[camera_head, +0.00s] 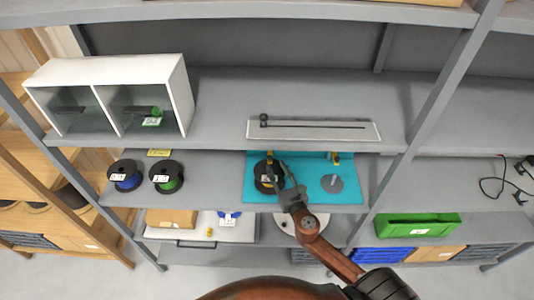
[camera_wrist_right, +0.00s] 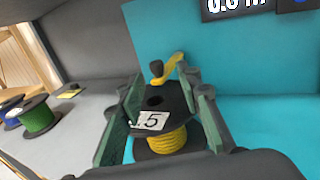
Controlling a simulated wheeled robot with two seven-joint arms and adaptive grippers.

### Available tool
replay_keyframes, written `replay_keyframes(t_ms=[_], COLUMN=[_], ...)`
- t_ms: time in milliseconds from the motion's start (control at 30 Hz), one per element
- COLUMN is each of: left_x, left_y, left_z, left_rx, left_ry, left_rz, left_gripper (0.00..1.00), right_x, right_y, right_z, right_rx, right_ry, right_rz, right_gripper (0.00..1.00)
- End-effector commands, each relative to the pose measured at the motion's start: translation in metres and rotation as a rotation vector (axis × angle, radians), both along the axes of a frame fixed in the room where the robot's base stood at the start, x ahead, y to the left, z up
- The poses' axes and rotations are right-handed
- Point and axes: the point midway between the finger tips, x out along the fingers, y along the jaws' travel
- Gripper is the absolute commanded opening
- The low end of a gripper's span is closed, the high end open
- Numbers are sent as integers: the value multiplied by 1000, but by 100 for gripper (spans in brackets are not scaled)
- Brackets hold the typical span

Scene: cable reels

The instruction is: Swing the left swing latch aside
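The left swing latch (camera_head: 269,156) is a small yellow arm at the back of the turquoise board. In the right wrist view the latch (camera_wrist_right: 173,69) is bent, has a dark knob at its left end, and stands above and behind a black reel (camera_wrist_right: 156,104) wound with yellow cable. My right gripper (camera_head: 276,176) is over this reel. Its two greenish fingers are spread, with the latch between and beyond their tips in the right wrist view; I cannot tell whether they touch anything. My left gripper is out of view.
A second yellow latch (camera_head: 336,158) and a grey disc with a peg (camera_head: 332,183) are on the turquoise board (camera_head: 350,197). Blue (camera_head: 125,176) and green (camera_head: 167,177) reels stand left on the same shelf. The upper shelf (camera_head: 220,125) is close above, with a white cabinet (camera_head: 176,80).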

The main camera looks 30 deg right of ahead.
Motion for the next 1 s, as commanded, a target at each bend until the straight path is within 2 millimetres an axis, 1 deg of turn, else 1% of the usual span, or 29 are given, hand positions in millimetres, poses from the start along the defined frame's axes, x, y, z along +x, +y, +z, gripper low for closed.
replay_keyframes(t_ms=[33,200,300,367,433,600,733,800,1000], left_x=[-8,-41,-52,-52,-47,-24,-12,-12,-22], left_y=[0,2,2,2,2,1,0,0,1], left_z=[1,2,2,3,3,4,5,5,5], left_rx=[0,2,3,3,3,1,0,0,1], left_ry=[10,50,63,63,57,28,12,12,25], left_rz=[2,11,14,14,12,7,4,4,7], left_gripper=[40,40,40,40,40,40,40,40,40], right_x=[10,40,53,59,64,68,67,67,67], right_y=[1,0,-2,-4,-5,-7,-7,-7,-7], right_z=[2,2,2,1,1,0,0,0,0], right_rx=[3,5,6,7,8,9,9,9,9], right_ry=[-2,-3,-3,-1,-1,0,0,0,0], right_rz=[3,8,8,8,7,5,4,4,3], right_gripper=[32,32,32,32,32,32,32,31,17])
